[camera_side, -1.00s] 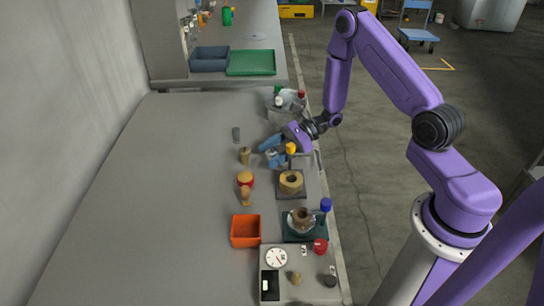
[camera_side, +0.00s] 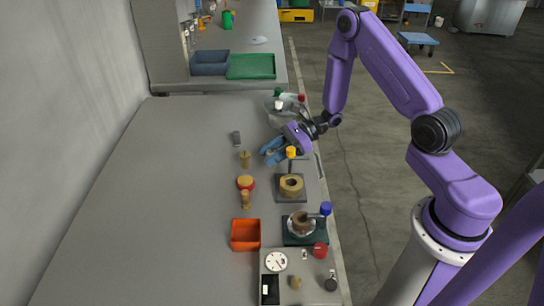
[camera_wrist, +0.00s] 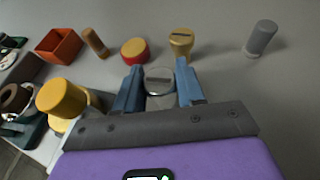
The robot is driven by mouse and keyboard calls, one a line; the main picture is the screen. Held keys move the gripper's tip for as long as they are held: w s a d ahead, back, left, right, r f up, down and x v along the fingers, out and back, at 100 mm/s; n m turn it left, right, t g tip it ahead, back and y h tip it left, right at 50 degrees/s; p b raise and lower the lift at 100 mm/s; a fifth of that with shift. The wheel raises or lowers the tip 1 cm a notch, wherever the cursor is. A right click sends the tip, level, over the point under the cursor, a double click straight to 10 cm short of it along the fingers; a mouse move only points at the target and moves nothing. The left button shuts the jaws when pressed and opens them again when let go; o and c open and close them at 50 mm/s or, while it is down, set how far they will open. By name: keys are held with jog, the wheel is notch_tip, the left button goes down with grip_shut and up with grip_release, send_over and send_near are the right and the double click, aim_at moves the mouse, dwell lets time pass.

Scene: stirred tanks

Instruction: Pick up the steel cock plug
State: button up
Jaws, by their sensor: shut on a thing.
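The steel cock plug (camera_wrist: 159,80) is a silvery plug with a slotted round top. In the wrist view it sits between the two blue fingers of my gripper (camera_wrist: 159,88), which is shut on it. Its lower part is partly hidden by the fingers and the gripper body. In the side view my gripper (camera_side: 274,153) is low over the bench's right part, and the plug is mostly hidden there. A similar brass slotted plug (camera_wrist: 181,42) stands free just beyond the fingers; it also shows in the side view (camera_side: 245,159).
A grey cylinder (camera_side: 236,138), a red-and-yellow piece (camera_side: 246,183), a wooden-handled item (camera_side: 245,200) and an orange bin (camera_side: 245,235) stand to the left. A yellow-topped fixture (camera_side: 291,187) is close to my gripper. The bench's left side is clear.

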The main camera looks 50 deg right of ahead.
aim_at(272, 151)
notch_tip(272, 151, up, 15)
jog(key=shift+s+a+m+t, duration=0.65)
jog(key=shift+s+a, duration=1.35)
jog(key=shift+s, duration=3.25)
jog(key=shift+h, duration=0.3)
jog(key=shift+f, duration=2.4)
jog(key=shift+f, duration=3)
jog(key=shift+f, duration=0.75)
